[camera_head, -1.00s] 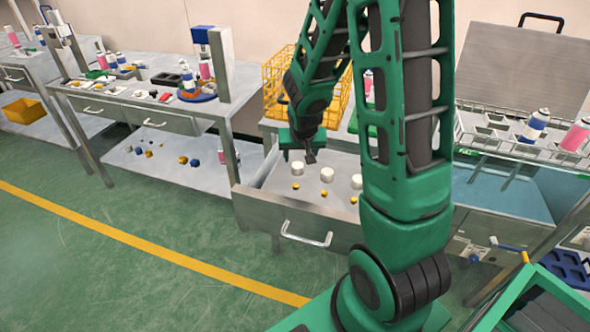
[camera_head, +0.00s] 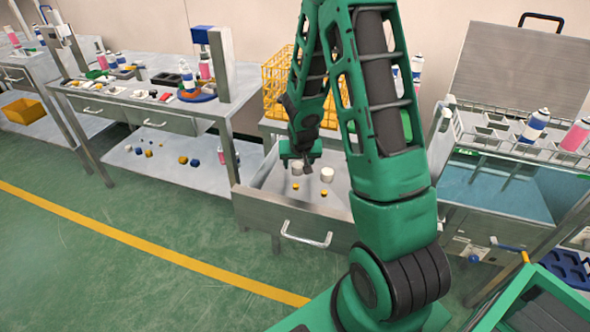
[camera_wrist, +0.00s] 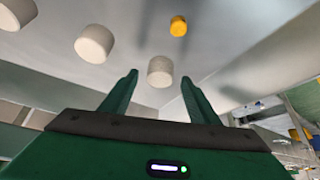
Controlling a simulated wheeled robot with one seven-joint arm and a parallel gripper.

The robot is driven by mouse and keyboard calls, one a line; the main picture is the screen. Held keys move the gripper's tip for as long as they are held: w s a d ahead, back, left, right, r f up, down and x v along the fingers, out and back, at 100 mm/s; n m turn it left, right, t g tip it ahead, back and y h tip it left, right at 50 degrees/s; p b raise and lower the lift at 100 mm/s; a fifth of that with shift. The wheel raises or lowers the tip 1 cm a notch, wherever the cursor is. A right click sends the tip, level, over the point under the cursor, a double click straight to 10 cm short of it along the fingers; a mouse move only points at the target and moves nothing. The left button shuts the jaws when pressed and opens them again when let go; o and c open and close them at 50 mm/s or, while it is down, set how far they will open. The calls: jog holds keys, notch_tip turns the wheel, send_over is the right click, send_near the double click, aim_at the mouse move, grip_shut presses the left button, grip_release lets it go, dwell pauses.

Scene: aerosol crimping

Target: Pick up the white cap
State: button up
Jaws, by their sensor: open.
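Small white caps lie in the open drawer. In the wrist view, one white cap (camera_wrist: 160,71) appears between my fingertips, a second white cap (camera_wrist: 94,42) is to its left, and a third white cap (camera_wrist: 17,13) is at the upper left corner. In the head view, one white cap (camera_head: 297,169) is just below my gripper (camera_head: 297,163), and another white cap (camera_head: 327,174) is to its right. My gripper, also in the wrist view (camera_wrist: 160,77), is open and empty. I cannot tell how far its tips are from the cap.
The metal drawer (camera_head: 262,211) has raised walls around the caps. Small yellow caps (camera_head: 323,193) lie in front of the white ones, one also in the wrist view (camera_wrist: 179,26). A yellow wire basket (camera_head: 275,80) stands behind. My arm hides the drawer's right part.

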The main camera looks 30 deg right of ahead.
jog(key=shift+x, duration=1.15)
jog(key=shift+c, duration=0.2)
jog(key=c, duration=1)
jog(key=shift+r, duration=0.1)
